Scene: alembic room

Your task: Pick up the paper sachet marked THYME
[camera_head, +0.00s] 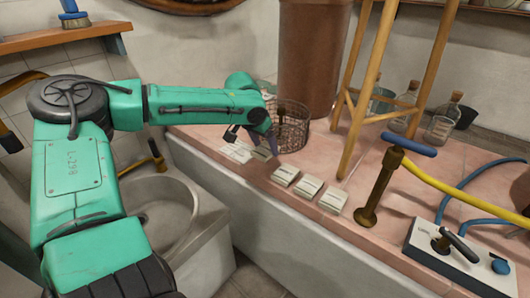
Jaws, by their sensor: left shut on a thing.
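My left gripper (258,142) reaches over the pink tiled ledge and is shut on a paper sachet (262,154), which shows just below the fingers. Its label is too small to read. Another pale sachet (236,152) lies just to the left of it. More sachets lie in a row to the right: one (285,175), a second (308,187) and a third (333,200). I cannot read which one is marked THYME. My right gripper is not in view.
A wire basket (291,132) stands close to the right of the gripper. Behind it are a brown cylinder (312,60) and a wooden stand (362,90). A brass post with a blue handle (380,185) and a control box (455,255) stand to the right. A basin (160,215) is below left.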

